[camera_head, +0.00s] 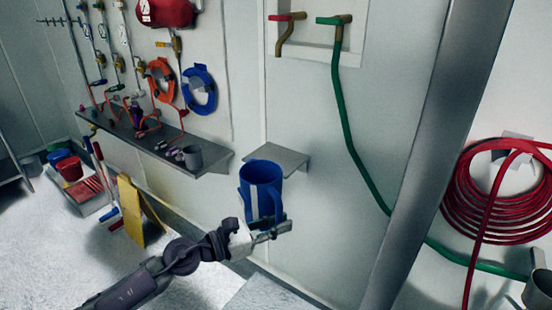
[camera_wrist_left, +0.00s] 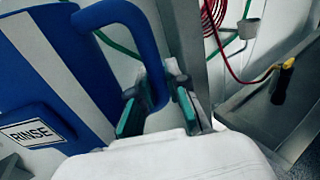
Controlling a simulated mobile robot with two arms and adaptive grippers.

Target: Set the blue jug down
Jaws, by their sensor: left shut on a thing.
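The blue jug (camera_head: 262,188) with pale vertical stripes is upright near the wall, in the middle of the head view. My left gripper (camera_head: 272,230) is at its lower front side. In the left wrist view the jug (camera_wrist_left: 62,75) fills the left side and bears a "RINSE" label. There my left gripper (camera_wrist_left: 160,108) has its green-padded fingers on either side of the jug's handle, shut on it. The jug's underside is partly hidden by the gripper, and no support shows beneath it. My right gripper is not in view.
A small bare grey shelf (camera_head: 291,160) is on the wall behind the jug, partly hidden by it. A yellow floor sign (camera_head: 140,212) stands below. A grey post (camera_head: 425,150) and red hose (camera_head: 490,195) are right.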

